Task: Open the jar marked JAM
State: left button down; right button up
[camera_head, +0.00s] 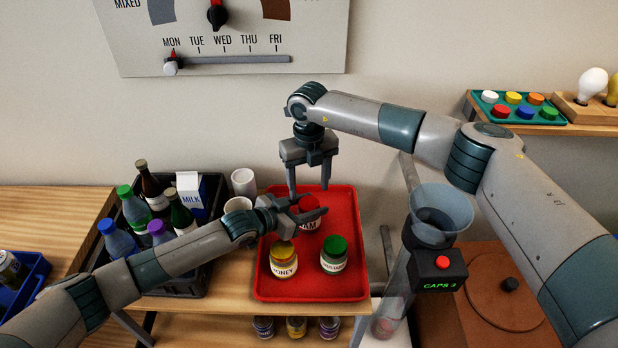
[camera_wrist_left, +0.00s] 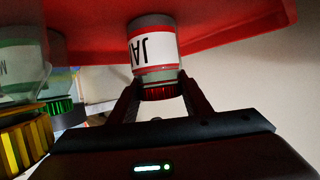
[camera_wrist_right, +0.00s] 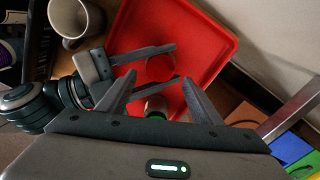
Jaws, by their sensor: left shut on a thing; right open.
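The JAM jar (camera_head: 307,225) stands upright at the back of the red tray (camera_head: 335,200), with its red lid (camera_head: 308,203) on. My left gripper (camera_head: 306,209) reaches in low from the left and is shut on the lid. In the left wrist view the jar (camera_wrist_left: 153,48) appears upside down, with a finger on each side of the ribbed lid (camera_wrist_left: 160,92). My right gripper (camera_head: 309,187) is open and empty above the jar, fingers pointing down. In the right wrist view the red lid (camera_wrist_right: 160,68) shows beyond its fingers.
A yellow-lidded HONEY jar (camera_head: 284,262) and a green-lidded jar (camera_head: 334,256) stand in front on the tray. A dark crate of bottles and a MILK carton (camera_head: 190,190) is at left, beside white cups (camera_head: 243,182). A clear funnel (camera_head: 441,212) with a CAPS counter stands at right.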

aim_at(309, 203)
jog(key=shift+f, duration=2.7)
jog(key=c, duration=1.1)
jog(key=n, duration=0.6)
jog(key=shift+r, duration=0.1)
jog(key=o, duration=1.2)
jog(key=shift+a, duration=0.1)
jog(key=shift+c, duration=0.2)
